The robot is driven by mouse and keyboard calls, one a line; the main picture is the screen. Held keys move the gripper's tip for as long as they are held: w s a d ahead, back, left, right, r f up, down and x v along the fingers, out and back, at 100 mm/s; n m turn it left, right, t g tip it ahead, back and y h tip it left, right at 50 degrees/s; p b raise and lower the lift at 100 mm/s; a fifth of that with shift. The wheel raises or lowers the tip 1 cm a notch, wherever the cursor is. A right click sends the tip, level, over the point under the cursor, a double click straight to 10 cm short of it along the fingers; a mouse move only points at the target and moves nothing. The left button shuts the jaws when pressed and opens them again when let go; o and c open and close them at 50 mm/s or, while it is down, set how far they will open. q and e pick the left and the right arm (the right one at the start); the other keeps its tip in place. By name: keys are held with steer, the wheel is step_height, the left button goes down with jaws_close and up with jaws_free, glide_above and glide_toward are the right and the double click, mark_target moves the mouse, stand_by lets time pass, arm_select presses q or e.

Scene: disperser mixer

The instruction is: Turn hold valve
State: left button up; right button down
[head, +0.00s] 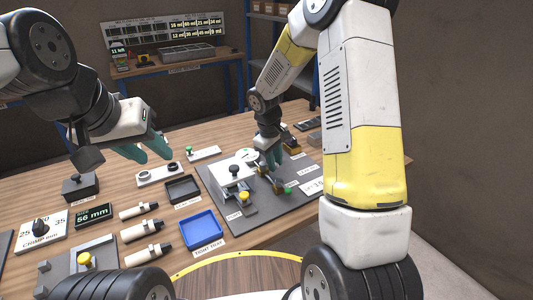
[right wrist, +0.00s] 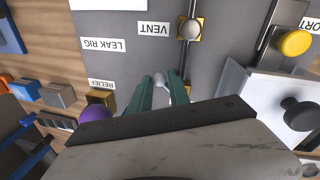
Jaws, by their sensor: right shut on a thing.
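My right gripper (head: 272,162) reaches down to the grey rig board (head: 222,192) in the head view. In the right wrist view its teal fingers (right wrist: 165,92) are shut on a small pale metal handle (right wrist: 159,78), mostly hidden between them. No hold label is readable, so I cannot tell for sure that this is the hold valve. A vent valve (right wrist: 190,28) with a metal ball on a yellow base is just beyond the fingertips. A purple relief knob (right wrist: 96,112) is beside the fingers. My left gripper (head: 148,150) is open and empty above the table.
A blue tray (head: 202,230), a black tray (head: 183,189) and several white cylinders (head: 143,230) lie to the left on the wooden table.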

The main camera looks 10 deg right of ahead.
steer(key=n, duration=0.1)
steer(key=w+n, duration=0.1)
steer(key=n, duration=0.2)
steer(key=shift+w+d+t+y, duration=0.25)
steer(key=shift+w+t+y, duration=0.05)
steer(key=shift+w+y, duration=0.1)
steer(key=shift+w+n, duration=0.3)
steer(key=shift+n, duration=0.6)
steer(key=shift+a+r, duration=0.1)
steer(key=shift+a, duration=0.05)
steer(key=c, duration=1.3)
jaws_free()
steer(key=shift+w, duration=0.1)
steer(key=r, duration=0.2)
steer(key=s+r, duration=0.1)
steer(key=r, duration=0.4)
steer(key=shift+s+a+r, duration=0.25)
steer(key=shift+s, duration=0.05)
